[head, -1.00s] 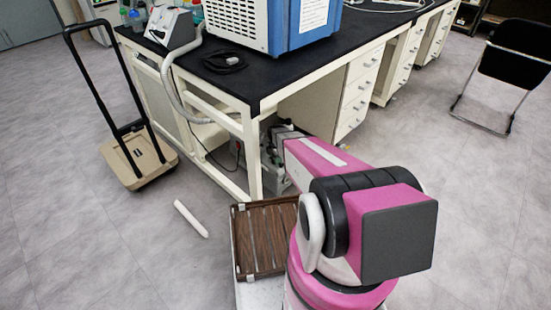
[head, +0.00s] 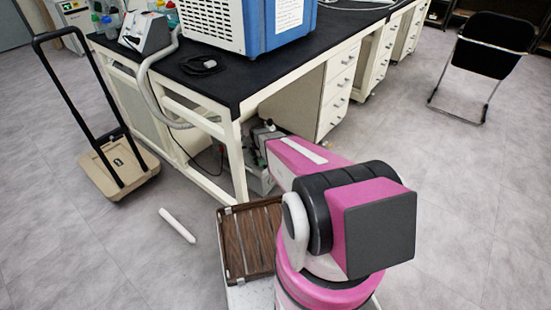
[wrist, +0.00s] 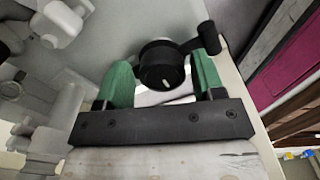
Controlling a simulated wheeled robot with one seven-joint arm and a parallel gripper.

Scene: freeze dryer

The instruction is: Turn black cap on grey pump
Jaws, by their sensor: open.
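In the wrist view, the round black cap (wrist: 160,67) sits between the two green fingertips of my gripper (wrist: 163,78). A black side arm with a knob (wrist: 208,38) reaches from the cap past the right fingertip. The gripper is open, with a fingertip on each side of the cap; I cannot tell whether either touches it. The grey pump (wrist: 112,22) surrounds this area. In the head view, the pump (head: 262,180) shows only partly under the bench, behind my arm. The cap and gripper are hidden there.
The black-topped bench (head: 215,90) stands over the pump, with its white leg (head: 236,165) close to my arm. A brown slatted crate (head: 228,248) lies near my base. A white rod (head: 178,225) and a folding cart (head: 118,170) are at left.

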